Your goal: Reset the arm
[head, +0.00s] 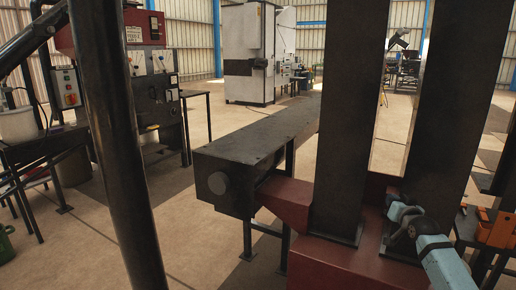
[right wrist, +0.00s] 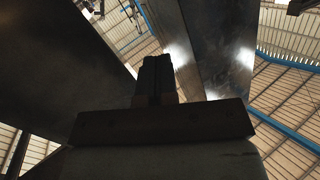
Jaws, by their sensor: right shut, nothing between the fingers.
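My right arm (head: 443,262) comes in at the lower right of the head view, beside the dark uprights of the press. Its hand end is small and partly hidden against the red base there. In the right wrist view my right gripper (right wrist: 157,68) points up toward the roof, its two dark fingers together with nothing between them. The press shows in the head view as two thick dark uprights (head: 347,120) on a red base (head: 335,262). My left arm and gripper are not in view.
A dark round pole (head: 122,150) stands close at the left. A long dark beam (head: 262,135) runs back from the press. A red and grey machine (head: 150,90) and a table are at the left. An orange-topped stand (head: 492,228) is at the right edge. Open floor lies left of the beam.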

